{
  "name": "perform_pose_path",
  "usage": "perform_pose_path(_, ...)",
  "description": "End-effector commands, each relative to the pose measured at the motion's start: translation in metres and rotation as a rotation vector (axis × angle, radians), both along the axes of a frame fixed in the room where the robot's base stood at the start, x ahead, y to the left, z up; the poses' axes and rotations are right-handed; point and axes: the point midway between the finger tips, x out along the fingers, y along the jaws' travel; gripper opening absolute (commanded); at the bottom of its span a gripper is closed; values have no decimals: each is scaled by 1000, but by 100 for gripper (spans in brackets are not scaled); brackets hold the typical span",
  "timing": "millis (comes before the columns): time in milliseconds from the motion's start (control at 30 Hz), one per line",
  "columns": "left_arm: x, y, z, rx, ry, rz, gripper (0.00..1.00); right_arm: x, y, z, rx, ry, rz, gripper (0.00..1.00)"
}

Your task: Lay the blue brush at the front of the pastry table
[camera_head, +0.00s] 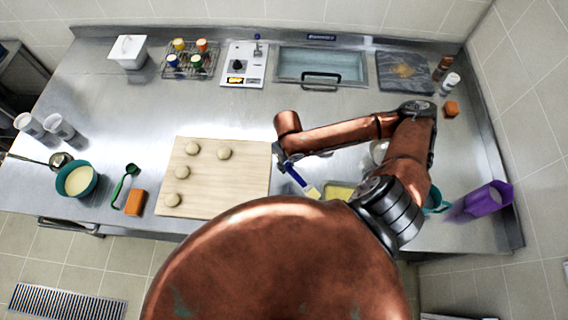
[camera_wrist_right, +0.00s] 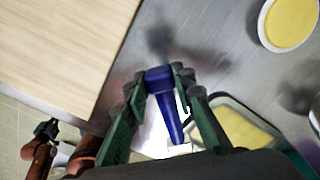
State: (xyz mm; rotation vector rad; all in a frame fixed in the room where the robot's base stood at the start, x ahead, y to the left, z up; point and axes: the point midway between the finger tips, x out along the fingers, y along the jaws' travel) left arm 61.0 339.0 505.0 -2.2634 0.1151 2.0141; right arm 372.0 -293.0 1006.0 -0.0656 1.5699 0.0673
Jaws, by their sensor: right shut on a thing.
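My right gripper (camera_head: 284,163) is shut on the blue brush (camera_head: 294,176), just right of the wooden board. In the head view the brush tilts down to the right, its pale bristle end (camera_head: 313,192) lowest, beside a yellow-filled tray. In the right wrist view the blue handle (camera_wrist_right: 168,100) sits between the fingertips (camera_wrist_right: 160,82), over the steel beside the board's edge. I cannot tell whether the bristles touch anything. The steel pastry table (camera_head: 330,115) runs across the head view; my own body hides part of its front. My left gripper is not in the head view.
The wooden board (camera_head: 235,180) carries several dough balls. A yellow-filled tray (camera_head: 340,190) lies right of the brush, partly behind my arm. A purple container (camera_head: 488,200) stands at right.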

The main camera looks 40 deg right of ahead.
Motion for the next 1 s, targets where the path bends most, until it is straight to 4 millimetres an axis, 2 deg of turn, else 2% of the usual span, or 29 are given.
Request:
perform_pose_path(100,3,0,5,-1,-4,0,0,16,-7,-22,1,4,-4,0)
perform_pose_path(300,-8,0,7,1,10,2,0,37,-16,-48,1,1,-2,0)
perform_pose_path(467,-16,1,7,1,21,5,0,43,-19,-58,1,2,-1,0)
perform_pose_path(700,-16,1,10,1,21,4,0,45,-20,-88,0,3,0,0)
perform_pose_path(1000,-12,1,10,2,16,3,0,45,-20,-91,0,0,2,0)
